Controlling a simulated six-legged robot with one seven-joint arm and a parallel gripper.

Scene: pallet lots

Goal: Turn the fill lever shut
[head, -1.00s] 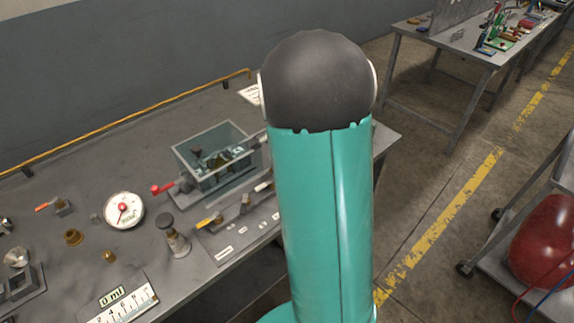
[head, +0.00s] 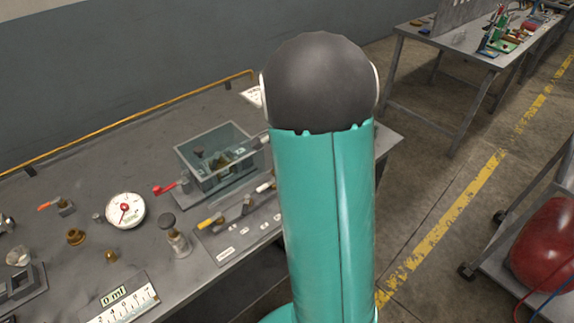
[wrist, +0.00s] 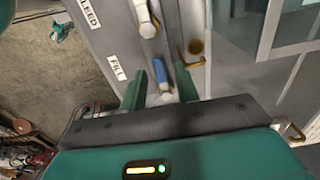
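In the wrist view, the FILL label (wrist: 117,66) sits on a grey panel (wrist: 112,25). Beside it is a lever with a blue and white handle (wrist: 159,70). My gripper (wrist: 159,78) is open, with one teal finger on each side of this handle. Small gaps show between the fingers and the handle, and the handle's near end is partly hidden by my gripper body. In the head view, my arm covers the right end of the lever panel (head: 240,233), so my gripper and the blue handle are hidden there.
Another white handle (wrist: 147,22) is close by on the panel, with a BLEED label (wrist: 88,13) to its left. In the head view, a clear box (head: 215,160), a red lever (head: 165,188) and a dial gauge (head: 125,210) stand on the bench.

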